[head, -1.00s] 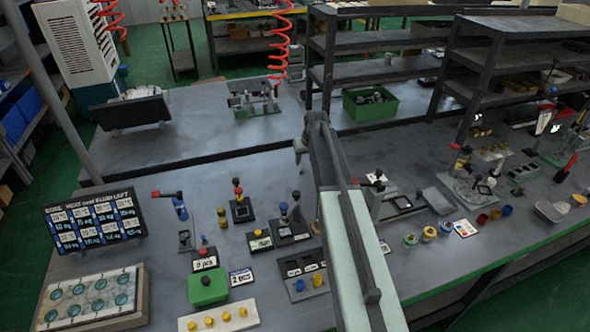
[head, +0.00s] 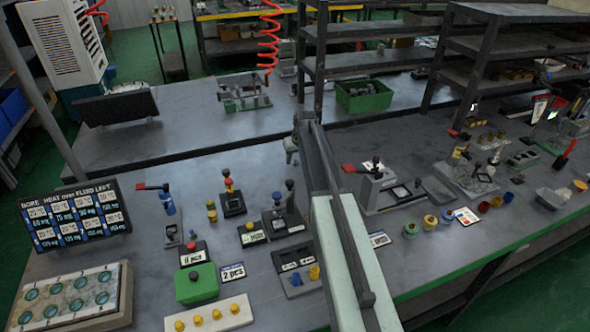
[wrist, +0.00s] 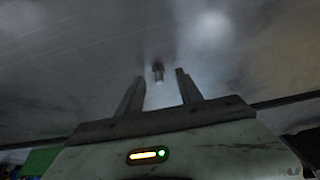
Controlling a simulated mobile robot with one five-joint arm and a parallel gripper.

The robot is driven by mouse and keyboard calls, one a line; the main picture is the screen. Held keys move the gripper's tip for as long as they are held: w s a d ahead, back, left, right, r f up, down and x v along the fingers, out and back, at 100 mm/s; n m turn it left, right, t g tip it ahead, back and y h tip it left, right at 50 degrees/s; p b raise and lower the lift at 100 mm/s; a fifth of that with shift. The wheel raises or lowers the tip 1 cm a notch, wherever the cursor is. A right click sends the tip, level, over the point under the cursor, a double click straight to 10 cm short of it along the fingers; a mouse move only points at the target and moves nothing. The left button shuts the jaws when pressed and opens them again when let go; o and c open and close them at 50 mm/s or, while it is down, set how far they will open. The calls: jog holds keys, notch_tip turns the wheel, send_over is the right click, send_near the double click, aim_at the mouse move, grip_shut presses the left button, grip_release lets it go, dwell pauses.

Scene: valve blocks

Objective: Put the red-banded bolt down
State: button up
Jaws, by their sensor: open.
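My gripper shows in the wrist view (wrist: 159,76) with its two fingers apart. A small grey, bolt-like piece (wrist: 158,71) shows just beyond and between the fingertips, apart from both fingers. It is blurred and I see no red band on it, so I cannot tell if it is the red-banded bolt. In the head view my arm reaches out over the bench (head: 150,165), and its end (head: 292,148) is small and partly hidden by the arm. I cannot pick out the red-banded bolt for sure in the head view.
A green box (head: 196,284), a white strip with yellow knobs (head: 210,316) and several small fixtures stand left of my arm. A label board (head: 76,215) is at the left. A red-handled fixture (head: 375,185) stands right of my arm. A green bin (head: 364,98) is farther back.

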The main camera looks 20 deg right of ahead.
aim_at(296, 163)
jog(key=shift+r, duration=0.15)
grip_shut()
jog(key=shift+r+p, duration=0.5)
jog(key=shift+p, duration=0.1)
notch_tip(296, 163, up, 3)
jog(key=p, duration=0.3)
jog(key=shift+r, duration=0.15)
jog(key=s+a, duration=0.1)
jog(key=s, duration=0.4)
jog(key=s+a, duration=0.2)
jog(key=s, duration=0.3)
jog(key=s+a+p, duration=0.1)
jog(key=s, duration=0.4)
jog(key=shift+s+a+r, duration=0.25)
jog(key=shift+a+r, duration=0.1)
jog(key=shift+a, duration=0.05)
